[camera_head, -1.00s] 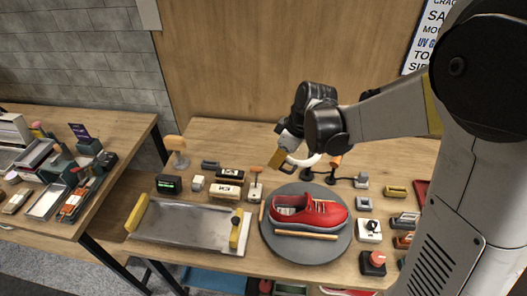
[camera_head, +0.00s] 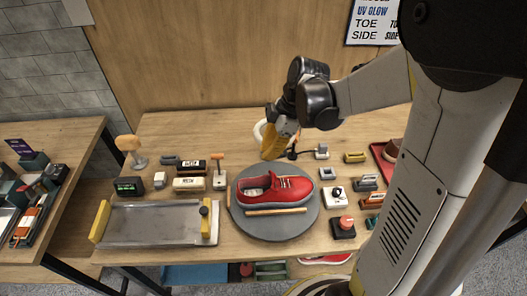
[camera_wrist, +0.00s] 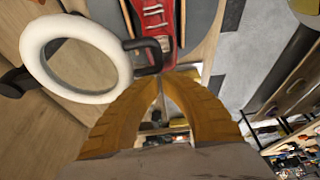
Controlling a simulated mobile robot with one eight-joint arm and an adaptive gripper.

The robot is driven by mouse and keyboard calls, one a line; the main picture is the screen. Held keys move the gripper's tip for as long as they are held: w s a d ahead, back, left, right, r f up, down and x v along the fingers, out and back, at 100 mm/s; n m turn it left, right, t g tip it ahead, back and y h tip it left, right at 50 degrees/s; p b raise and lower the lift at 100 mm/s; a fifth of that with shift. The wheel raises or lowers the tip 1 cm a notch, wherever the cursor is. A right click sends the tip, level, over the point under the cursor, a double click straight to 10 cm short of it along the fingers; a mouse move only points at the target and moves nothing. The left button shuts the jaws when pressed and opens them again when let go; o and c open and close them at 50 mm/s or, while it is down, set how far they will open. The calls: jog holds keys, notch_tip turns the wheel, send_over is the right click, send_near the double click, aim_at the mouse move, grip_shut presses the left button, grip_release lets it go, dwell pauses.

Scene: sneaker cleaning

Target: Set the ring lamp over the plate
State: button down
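The ring lamp (camera_head: 258,131) is a white ring on a black stand behind the plate. In the wrist view the white ring (camera_wrist: 31,55) fills the upper left, with a square black handle (camera_wrist: 143,43) on its right side. My gripper (camera_head: 268,156) points down just in front of the ring. In the wrist view its yellow fingers (camera_wrist: 161,76) come together at the tips, right at the handle's corner. I cannot tell whether the handle's bar lies between them. The round grey plate (camera_head: 275,228) carries a red sneaker (camera_head: 275,190), nearer the table's front than the ring.
A wooden stick (camera_head: 277,211) lies in front of the sneaker. A metal tray (camera_head: 150,225) with yellow handles is at left. Brushes and small blocks (camera_head: 190,184) stand behind it. A red-button box (camera_head: 343,226) and other small devices crowd the right.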

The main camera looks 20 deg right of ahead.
jog(key=shift+d, duration=0.1)
dwell(0.3)
notch_tip(320, 180, up, 10)
jog(key=p, duration=0.2)
jog(key=shift+a, duration=0.35)
jog(key=shift+f, duration=0.1)
dwell(0.3)
